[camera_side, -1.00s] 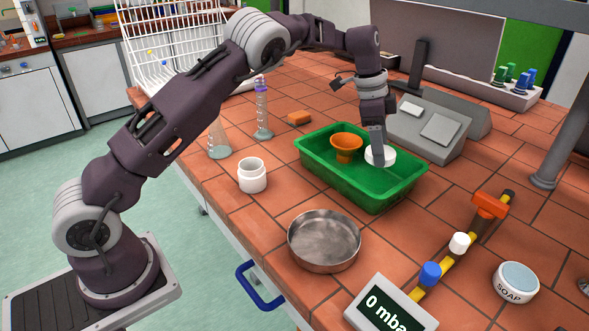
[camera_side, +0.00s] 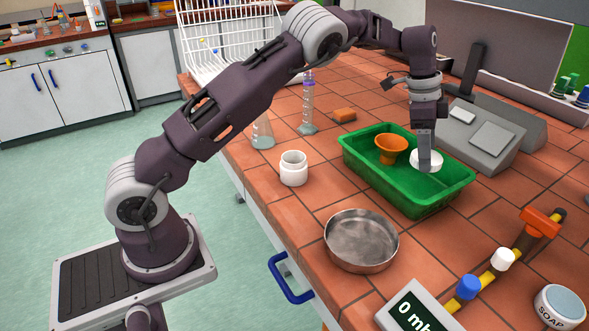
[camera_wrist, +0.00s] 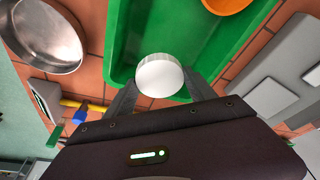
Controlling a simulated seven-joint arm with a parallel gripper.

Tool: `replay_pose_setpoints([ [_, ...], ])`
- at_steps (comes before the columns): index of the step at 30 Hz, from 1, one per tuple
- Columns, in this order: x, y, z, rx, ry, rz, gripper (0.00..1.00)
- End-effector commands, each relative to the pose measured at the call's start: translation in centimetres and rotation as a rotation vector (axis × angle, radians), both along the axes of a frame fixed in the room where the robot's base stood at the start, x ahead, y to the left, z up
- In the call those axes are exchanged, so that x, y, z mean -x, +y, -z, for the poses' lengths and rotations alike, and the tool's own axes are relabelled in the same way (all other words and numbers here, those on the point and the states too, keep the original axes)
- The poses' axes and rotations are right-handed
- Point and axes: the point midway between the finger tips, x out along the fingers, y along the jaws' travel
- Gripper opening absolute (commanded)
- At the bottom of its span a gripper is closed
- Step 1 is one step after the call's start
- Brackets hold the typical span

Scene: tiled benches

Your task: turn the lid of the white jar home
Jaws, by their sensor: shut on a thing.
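The white jar (camera_side: 293,170) stands upright on the tiled bench, left of the green tray, with its mouth open and no lid on it. The round white lid (camera_side: 416,158) is over the right part of the green tray (camera_side: 417,211); it also shows in the wrist view (camera_wrist: 160,74). My gripper (camera_side: 427,165) points down and is shut on the lid. In the wrist view a finger lies on either side of the lid. I cannot tell whether the lid touches the tray floor. The jar is not in the wrist view.
An orange funnel (camera_side: 390,148) stands in the tray beside the lid. A metal pan (camera_side: 361,240) lies in front of the jar. A flask (camera_side: 263,134) and a cylinder (camera_side: 308,105) stand behind the jar. A grey device (camera_side: 490,138) is right of the tray.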

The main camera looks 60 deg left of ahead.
Motion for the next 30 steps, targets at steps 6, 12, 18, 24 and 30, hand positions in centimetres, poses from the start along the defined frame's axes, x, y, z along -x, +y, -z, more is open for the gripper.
replay_pose_setpoints([
  [6, 0.0, 0.0, 0.0, 0.0, 0.0, 0.0, 0.11],
  [12, 0.0, 0.0, 0.0, 0.0, 0.0, 0.0, 0.11],
  [18, 0.8, 2.6, -0.5, -0.002, 0.0, -0.012, 0.11],
  [24, 4.9, 10.5, -1.9, -0.003, 0.002, -0.027, 0.11],
  [30, 13.1, 18.2, -3.2, -0.002, 0.003, -0.009, 0.11],
])
